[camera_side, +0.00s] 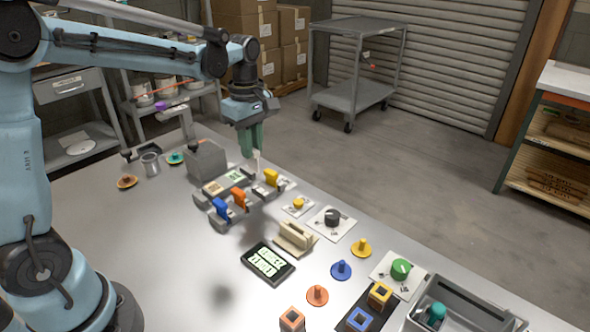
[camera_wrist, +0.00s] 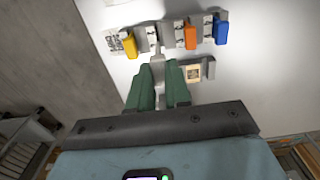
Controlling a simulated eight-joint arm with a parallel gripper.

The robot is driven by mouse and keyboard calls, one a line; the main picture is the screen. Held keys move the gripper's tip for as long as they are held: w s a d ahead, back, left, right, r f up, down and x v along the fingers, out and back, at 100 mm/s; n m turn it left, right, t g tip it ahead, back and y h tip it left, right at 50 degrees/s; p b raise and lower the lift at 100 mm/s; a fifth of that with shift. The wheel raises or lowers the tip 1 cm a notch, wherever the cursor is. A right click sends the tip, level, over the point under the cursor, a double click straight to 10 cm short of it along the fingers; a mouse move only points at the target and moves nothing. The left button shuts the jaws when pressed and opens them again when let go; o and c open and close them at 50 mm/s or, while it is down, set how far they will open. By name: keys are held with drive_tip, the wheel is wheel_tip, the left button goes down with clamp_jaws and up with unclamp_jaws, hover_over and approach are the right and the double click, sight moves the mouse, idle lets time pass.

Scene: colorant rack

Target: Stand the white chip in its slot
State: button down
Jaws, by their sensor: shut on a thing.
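My gripper (camera_side: 250,150) has green fingers pointing down and is shut on the white chip (camera_side: 257,161), above the far end of the colorant rack (camera_side: 226,224). In the wrist view the white chip (camera_wrist: 157,54) shows as a narrow pale piece between the fingertips (camera_wrist: 159,66). The yellow chip (camera_side: 271,178), orange chip (camera_side: 238,198) and blue chip (camera_side: 220,209) stand in the rack. A holder without a coloured chip (camera_side: 259,190) lies between yellow and orange. In the side view the white chip appears above the rack; its exact alignment with that holder is hard to tell.
A grey block (camera_side: 206,160) stands close left of the rack. A cream holder (camera_side: 296,236), a dark display (camera_side: 268,263) and dial plates (camera_side: 332,222) lie nearer. Coloured knobs and a grey bin (camera_side: 470,308) are at the front right. The table's left middle is clear.

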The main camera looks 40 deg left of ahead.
sight(254, 170)
drive_tip(key=shift+f, duration=0.15)
drive_tip(key=shift+f, duration=2.6)
drive_tip(key=shift+f, duration=0.4)
drive_tip(key=shift+f, duration=0.3)
drive_tip(key=shift+f, duration=0.6)
idle(0.5)
drive_tip(key=c, duration=0.7)
unclamp_jaws()
drive_tip(key=shift+r, duration=3.55)
